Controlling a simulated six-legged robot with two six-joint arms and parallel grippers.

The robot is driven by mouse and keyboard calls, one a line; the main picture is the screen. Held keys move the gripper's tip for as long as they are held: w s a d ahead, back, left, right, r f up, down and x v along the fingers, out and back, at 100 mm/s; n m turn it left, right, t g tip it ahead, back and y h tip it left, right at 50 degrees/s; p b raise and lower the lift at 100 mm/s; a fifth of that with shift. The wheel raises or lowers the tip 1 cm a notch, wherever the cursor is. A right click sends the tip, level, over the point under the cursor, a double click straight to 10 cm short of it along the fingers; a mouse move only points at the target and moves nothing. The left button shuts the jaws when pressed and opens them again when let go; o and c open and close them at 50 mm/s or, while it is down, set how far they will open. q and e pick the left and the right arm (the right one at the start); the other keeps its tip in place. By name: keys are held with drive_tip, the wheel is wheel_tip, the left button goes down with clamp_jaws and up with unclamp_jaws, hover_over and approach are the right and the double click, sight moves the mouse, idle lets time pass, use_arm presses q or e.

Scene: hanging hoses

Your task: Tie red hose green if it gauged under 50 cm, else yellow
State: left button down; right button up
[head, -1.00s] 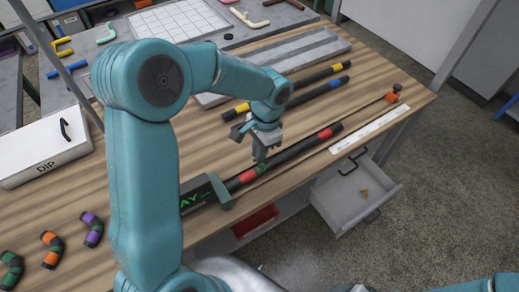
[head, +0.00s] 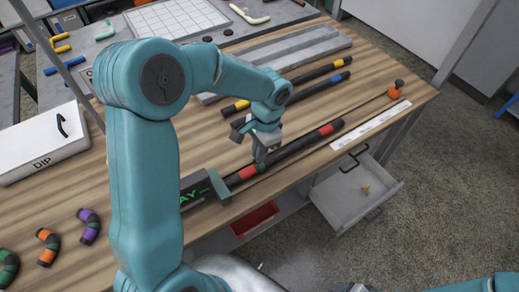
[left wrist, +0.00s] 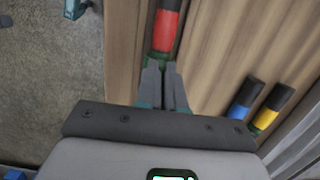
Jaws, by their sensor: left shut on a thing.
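The red hose (head: 298,144), black with red bands, lies along the table's front part. Its left end meets a dark box with green lettering (head: 196,190). My left gripper (head: 261,157) is over the hose, just right of its nearer red band (head: 248,172). In the left wrist view its fingers (left wrist: 164,65) are together on a green piece (left wrist: 158,57) beside the red band (left wrist: 165,30). The fingers hide much of this green piece, so I cannot tell whether it is wrapped fully around the hose. My right gripper is out of view.
Hoses with yellow (head: 338,64) and blue (head: 337,77) bands lie behind. A white strip (head: 371,124) lies at the front edge above an open drawer (head: 345,198). A white DIP box (head: 40,148) and short curved pieces (head: 49,247) are at left.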

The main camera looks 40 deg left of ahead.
use_arm(q)
drive_tip(key=shift+f+b, duration=0.65)
drive_tip(key=shift+f, duration=0.15)
idle(0.5)
drive_tip(key=c, duration=1.2)
unclamp_jaws()
drive_tip(key=shift+o, duration=0.2)
drive_tip(key=shift+r, duration=0.1)
wheel_tip(320, 180, up, 16)
drive_tip(key=w+p, duration=0.1)
drive_tip(key=w, duration=0.1)
drive_tip(key=shift+w+d, duration=0.2)
drive_tip(key=shift+d, duration=0.15)
drive_tip(key=shift+s, duration=0.1)
